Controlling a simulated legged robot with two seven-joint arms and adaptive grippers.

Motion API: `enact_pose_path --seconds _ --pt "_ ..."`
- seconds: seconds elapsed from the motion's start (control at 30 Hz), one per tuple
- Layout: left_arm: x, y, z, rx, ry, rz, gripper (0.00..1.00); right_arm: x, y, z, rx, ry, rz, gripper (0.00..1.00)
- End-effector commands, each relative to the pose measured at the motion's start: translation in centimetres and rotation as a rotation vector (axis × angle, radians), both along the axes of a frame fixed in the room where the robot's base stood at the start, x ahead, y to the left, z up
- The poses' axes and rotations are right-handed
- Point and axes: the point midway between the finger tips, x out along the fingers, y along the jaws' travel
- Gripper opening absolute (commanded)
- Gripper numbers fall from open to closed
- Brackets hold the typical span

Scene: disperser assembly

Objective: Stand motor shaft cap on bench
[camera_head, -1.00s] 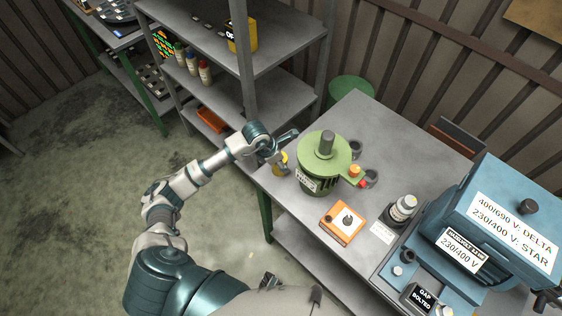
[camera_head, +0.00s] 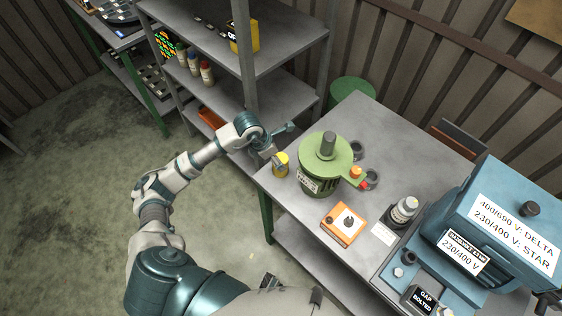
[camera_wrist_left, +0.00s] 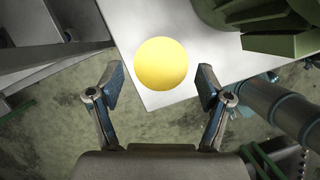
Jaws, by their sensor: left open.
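The yellow motor shaft cap (camera_head: 281,165) stands on the near left corner of the grey bench (camera_head: 385,132), beside the green motor (camera_head: 322,165). In the left wrist view the cap (camera_wrist_left: 161,64) shows as a round yellow top seen end-on. My left gripper (camera_head: 283,146) is open, with its fingers spread on both sides of the cap in the wrist view (camera_wrist_left: 160,84). My right gripper is not in view.
Grey shelving (camera_head: 225,85) rises behind my left arm. A green bin (camera_head: 352,92) is behind the bench.

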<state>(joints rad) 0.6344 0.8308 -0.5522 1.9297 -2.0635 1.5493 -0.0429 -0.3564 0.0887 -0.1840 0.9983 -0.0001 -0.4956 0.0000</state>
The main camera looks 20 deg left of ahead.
Motion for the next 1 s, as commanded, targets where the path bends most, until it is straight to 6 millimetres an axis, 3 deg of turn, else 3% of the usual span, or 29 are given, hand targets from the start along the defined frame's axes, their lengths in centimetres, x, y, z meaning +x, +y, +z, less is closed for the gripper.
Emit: enact_pose_path --seconds 0.1,0.33,1.0 --pt "-0.7 0.8 2.6 0.002 -0.004 0.001 0.78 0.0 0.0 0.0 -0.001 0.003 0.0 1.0" --pt "-1.6 1.5 5.7 0.0 0.0 0.001 0.78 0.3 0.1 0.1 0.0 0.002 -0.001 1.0" --pt "-1.8 1.6 6.2 -0.001 0.001 0.0 0.78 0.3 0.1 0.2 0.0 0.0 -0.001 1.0"
